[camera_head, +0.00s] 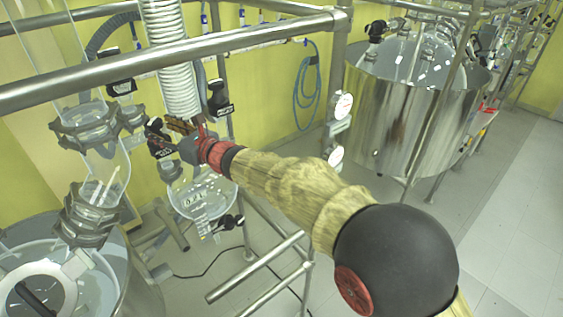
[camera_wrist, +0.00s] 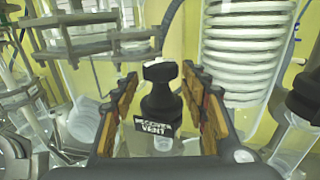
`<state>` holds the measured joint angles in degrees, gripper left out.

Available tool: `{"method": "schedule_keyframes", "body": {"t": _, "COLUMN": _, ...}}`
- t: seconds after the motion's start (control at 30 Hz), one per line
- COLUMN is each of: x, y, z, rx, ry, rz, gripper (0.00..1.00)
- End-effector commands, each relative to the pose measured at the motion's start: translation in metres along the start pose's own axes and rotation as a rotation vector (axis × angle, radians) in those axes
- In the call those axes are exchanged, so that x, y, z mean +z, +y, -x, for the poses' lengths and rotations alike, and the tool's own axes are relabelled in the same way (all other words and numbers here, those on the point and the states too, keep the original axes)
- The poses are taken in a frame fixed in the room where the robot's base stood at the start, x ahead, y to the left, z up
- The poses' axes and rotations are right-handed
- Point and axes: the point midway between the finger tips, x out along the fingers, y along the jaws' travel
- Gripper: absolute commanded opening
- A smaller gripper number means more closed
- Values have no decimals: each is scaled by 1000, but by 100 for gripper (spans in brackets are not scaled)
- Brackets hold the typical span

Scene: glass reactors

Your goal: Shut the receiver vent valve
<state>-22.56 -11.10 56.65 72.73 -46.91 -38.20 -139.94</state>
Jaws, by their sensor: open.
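The receiver vent valve (camera_wrist: 160,103) is a black knob on a stem with a tag in front, on which "VENT" can be read. In the wrist view it stands upright between the two brown-padded fingers of my gripper (camera_wrist: 159,78). The fingers are open, with a gap showing on each side of the knob. In the head view my gripper (camera_head: 178,128) reaches in from the right at the glassware, and a black tagged valve (camera_head: 158,144) shows at its tips. The round glass receiver (camera_head: 203,196) hangs just below. My fingers partly hide the valve there.
A white coil condenser (camera_head: 178,80) rises close behind my gripper. Glass pipework with grey clamps (camera_head: 90,125) stands to the left. A steel rail (camera_head: 170,55) crosses above. Another black tagged valve (camera_head: 219,100) is nearby. A steel vessel (camera_head: 405,115) stands at the back right.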

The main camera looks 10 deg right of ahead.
Motion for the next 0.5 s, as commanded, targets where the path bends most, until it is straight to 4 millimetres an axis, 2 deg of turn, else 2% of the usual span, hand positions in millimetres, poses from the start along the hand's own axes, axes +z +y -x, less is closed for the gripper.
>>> {"method": "schedule_keyframes", "body": {"t": 0.23, "x": -1, "y": -1, "z": 45, "rx": -5, "ry": -1, "rz": -4, "gripper": 44}}
{"method": "schedule_keyframes", "body": {"t": 0.5, "x": -1, "y": -42, "z": 72, "rx": -158, "ry": 29, "rz": -251, "gripper": 44}}
